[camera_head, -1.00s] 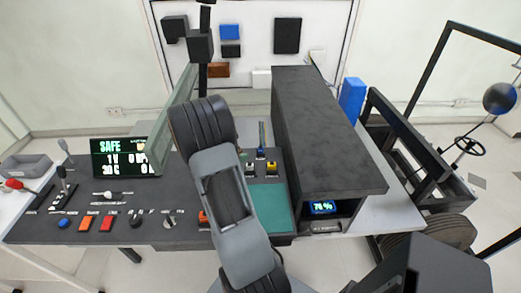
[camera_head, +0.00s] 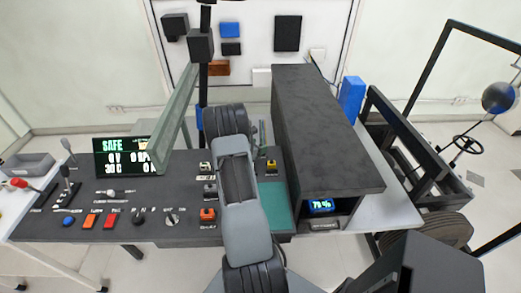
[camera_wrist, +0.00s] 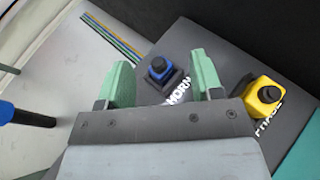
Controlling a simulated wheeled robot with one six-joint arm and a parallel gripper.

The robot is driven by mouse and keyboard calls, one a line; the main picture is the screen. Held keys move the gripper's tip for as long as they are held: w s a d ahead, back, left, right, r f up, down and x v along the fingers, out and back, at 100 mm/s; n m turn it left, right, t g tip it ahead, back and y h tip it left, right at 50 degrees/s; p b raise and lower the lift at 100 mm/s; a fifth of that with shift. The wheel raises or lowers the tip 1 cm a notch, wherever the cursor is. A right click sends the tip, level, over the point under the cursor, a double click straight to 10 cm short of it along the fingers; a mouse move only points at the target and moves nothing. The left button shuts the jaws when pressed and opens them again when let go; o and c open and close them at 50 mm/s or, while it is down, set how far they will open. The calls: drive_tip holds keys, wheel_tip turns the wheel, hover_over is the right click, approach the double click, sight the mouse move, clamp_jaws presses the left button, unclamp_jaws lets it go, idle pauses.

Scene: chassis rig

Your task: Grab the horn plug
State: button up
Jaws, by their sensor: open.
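The horn plug (camera_wrist: 158,67) is a blue block with a black knob, seated on a dark panel beside the white HORN label (camera_wrist: 178,92). My gripper (camera_wrist: 161,80) is open, its two green fingers apart. In the wrist view the plug appears between the fingers, slightly beyond their line. I cannot tell whether they touch it or how high they are above it. In the head view my arm hides the horn plug and the fingertips.
A yellow plug (camera_wrist: 266,95) sits close right of the right finger; it also shows in the head view (camera_head: 271,167). A long dark housing (camera_head: 325,130) stands to the right. Coloured cables (camera_wrist: 112,35) lie behind. Left are switches and a SAFE display (camera_head: 127,157).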

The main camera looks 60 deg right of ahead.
sight(260, 145)
drive_tip(key=shift+p+x, duration=0.5)
drive_tip(key=shift+x, duration=1.65)
drive_tip(key=shift+c, duration=0.4)
drive_tip(key=c, duration=0.9)
drive_tip(key=shift+r, duration=0.1)
